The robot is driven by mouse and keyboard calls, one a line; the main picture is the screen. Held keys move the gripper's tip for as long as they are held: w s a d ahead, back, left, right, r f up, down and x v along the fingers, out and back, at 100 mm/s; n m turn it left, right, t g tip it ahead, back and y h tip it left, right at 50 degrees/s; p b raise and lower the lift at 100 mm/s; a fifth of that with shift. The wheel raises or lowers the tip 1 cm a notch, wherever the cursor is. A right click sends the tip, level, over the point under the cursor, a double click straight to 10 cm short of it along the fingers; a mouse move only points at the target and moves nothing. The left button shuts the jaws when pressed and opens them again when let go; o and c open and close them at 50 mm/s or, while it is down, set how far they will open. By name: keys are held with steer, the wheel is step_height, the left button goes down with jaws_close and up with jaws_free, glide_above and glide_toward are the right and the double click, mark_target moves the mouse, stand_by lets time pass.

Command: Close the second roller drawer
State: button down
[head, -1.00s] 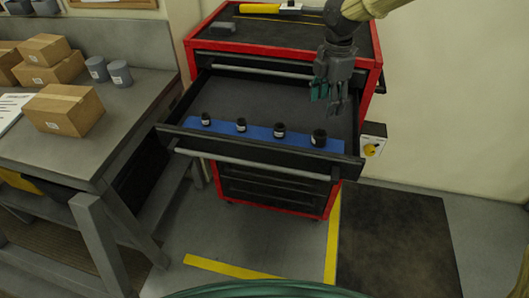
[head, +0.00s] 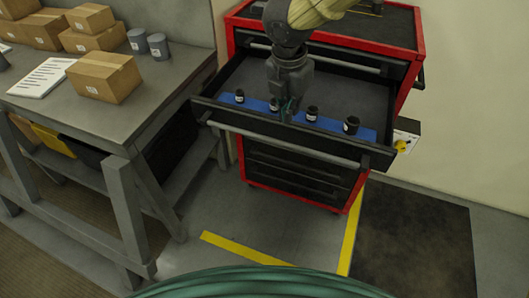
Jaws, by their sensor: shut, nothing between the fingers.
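The red tool cabinet (head: 359,190) stands against the wall. Its second drawer (head: 292,136) is pulled far out toward me, with a grey bar handle along its dark front. A blue strip (head: 338,125) inside the drawer carries several small black cylinders (head: 351,125), each with a white label. My gripper (head: 287,112) points down over the drawer, near its front panel and the blue strip, and partly hides one cylinder. It is shut and empty. I cannot tell whether its tips touch anything.
The cabinet's top drawer (head: 330,58) and lower drawers (head: 297,172) look shut. A grey workbench (head: 140,110) with cardboard boxes (head: 104,78) and grey cups (head: 158,46) stands close on the left. A grey box with a yellow knob (head: 402,143) is at the right. The floor in front is clear.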

steer(key=s+a+f+n, duration=0.2)
steer(key=s+a+n, duration=0.1)
steer(key=s+a, duration=0.3)
steer(key=w+d+f+p, duration=0.2)
steer(key=w+f, duration=0.3)
steer(key=f, duration=0.5)
steer(key=shift+w+d+f+t+p, duration=0.2)
steer(key=shift+w+d+t+p, duration=0.1)
steer(key=shift+p, duration=0.3)
